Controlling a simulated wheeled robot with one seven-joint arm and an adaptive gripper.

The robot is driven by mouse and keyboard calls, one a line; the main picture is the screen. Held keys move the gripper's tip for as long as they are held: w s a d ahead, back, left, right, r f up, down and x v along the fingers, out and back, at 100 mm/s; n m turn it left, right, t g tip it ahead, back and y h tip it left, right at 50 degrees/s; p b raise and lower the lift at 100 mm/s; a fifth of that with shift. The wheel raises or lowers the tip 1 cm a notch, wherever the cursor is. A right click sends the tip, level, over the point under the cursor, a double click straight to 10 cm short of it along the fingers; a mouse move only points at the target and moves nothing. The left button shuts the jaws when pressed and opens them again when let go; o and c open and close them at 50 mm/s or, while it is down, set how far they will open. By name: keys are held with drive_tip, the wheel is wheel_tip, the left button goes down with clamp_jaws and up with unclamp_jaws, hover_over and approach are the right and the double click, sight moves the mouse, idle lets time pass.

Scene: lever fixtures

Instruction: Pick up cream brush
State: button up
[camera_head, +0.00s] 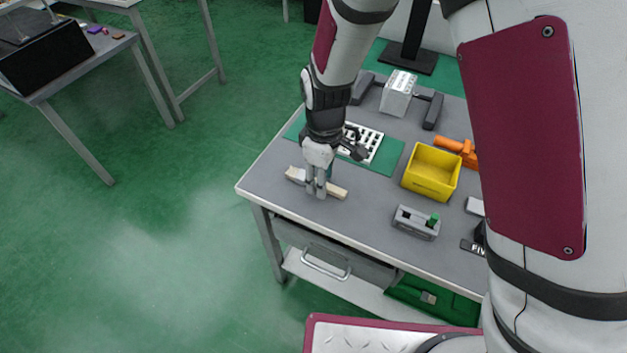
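The cream brush (337,191) lies near the left front corner of the grey workbench (264,181). Its right end and its left end (293,173) show on either side of my gripper. My gripper (317,190) points down over the brush's middle, with its fingers at the brush. The fingers hide the middle of the brush. I cannot tell whether they are closed on it or just around it, nor whether the brush touches the tabletop.
A yellow bin (432,173) stands right of my gripper. A grey lever fixture with a green knob (417,222) sits at the front edge. A white perforated plate (364,143) lies on a green mat (390,157) behind. An orange tool (459,149) lies behind the bin.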

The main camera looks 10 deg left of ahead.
drive_tip(key=shift+f, duration=0.55)
clamp_jaws()
